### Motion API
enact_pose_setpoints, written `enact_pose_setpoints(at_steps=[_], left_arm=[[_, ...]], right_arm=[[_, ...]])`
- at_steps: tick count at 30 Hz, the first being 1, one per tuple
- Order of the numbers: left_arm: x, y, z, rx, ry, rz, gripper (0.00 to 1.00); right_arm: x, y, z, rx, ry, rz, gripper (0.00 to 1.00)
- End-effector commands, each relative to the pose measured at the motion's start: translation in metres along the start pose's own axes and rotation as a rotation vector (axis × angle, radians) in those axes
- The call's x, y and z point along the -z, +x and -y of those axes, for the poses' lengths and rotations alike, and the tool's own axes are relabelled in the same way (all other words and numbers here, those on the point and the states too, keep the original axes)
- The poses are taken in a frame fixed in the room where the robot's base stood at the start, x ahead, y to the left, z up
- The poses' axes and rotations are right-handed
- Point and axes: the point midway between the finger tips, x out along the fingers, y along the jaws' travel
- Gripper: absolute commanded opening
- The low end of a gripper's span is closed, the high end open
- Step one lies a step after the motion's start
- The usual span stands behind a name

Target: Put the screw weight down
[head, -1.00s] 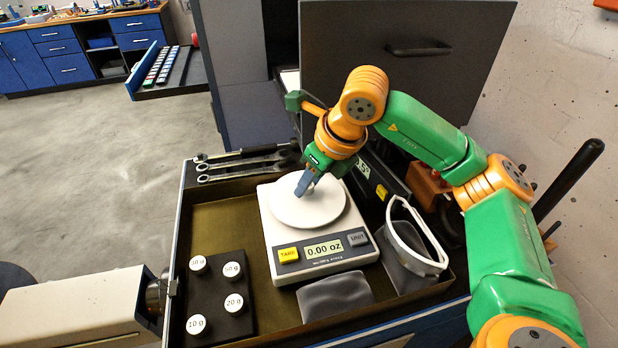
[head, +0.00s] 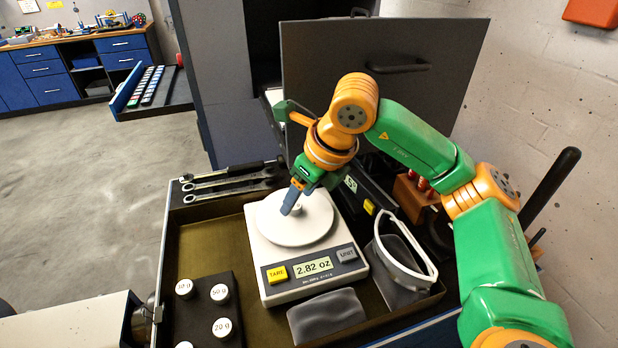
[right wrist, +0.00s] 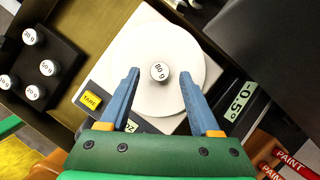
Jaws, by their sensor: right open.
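The screw weight (right wrist: 159,71), white on top and marked 80 g, stands on the round plate of the scale. It also shows in the head view (head: 297,208), partly behind a finger. The scale (head: 262,252) is white and its display reads 2.82 oz. My right gripper (right wrist: 160,88) is open, with its blue fingers on either side of the weight and clear of it. In the head view my right gripper (head: 291,206) is low over the scale plate. My left gripper is not in view.
A black block (head: 207,318) with several white-topped weights is left of the scale in the drawer. Wrenches (head: 225,183) lie at the back edge. A grey pouch (head: 327,316) is in front, and safety glasses (head: 410,262) are to the right.

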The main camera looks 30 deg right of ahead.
Motion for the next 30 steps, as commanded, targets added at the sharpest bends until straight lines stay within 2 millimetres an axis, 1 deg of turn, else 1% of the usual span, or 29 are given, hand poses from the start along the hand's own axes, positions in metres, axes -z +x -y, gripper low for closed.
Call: enact_pose_setpoints(at_steps=[3,6,9,10,12,16,30], left_arm=[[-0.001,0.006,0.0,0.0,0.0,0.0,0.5],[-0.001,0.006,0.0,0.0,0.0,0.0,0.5],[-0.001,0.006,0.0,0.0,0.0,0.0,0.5],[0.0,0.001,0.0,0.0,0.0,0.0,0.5],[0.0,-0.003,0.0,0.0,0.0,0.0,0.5],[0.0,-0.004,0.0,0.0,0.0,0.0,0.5],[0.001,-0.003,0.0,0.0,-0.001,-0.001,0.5]], right_arm=[[0.0,-0.03,0.0,0.001,0.0,0.008,0.63],[-0.001,-0.057,0.0,0.0,0.0,0.007,0.63],[-0.001,-0.078,0.0,0.0,-0.001,0.006,0.63],[-0.002,-0.086,0.0,0.002,0.0,0.004,0.63],[-0.001,-0.095,0.001,0.003,0.0,0.003,0.63],[0.0,-0.1,0.0,0.001,0.0,0.001,0.63],[0.0,-0.099,0.0,0.0,0.0,0.0,0.63]])
